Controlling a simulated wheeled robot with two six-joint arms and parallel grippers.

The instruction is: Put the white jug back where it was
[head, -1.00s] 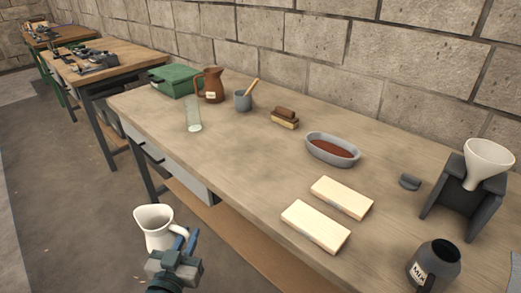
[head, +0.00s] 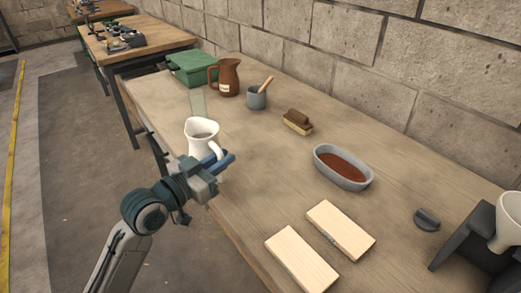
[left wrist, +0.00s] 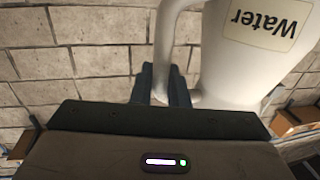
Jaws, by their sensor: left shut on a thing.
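The white jug (head: 201,133) is upright in my left gripper (head: 217,163), in front of the table's left part in the head view. The gripper is shut on the jug's handle. In the left wrist view the jug (left wrist: 225,75) carries a label reading "Water", seen upside down, and its handle passes between the fingers (left wrist: 162,88). Whether the jug's base touches the table cannot be told. My right gripper is not in view.
On the table (head: 255,160) are a green box (head: 192,69), a brown jug (head: 229,77), a grey mortar (head: 257,97), a brush (head: 298,122), an oval dish (head: 343,167), two pale boards (head: 340,230) and a grey stand with a white funnel (head: 510,222). The middle is clear.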

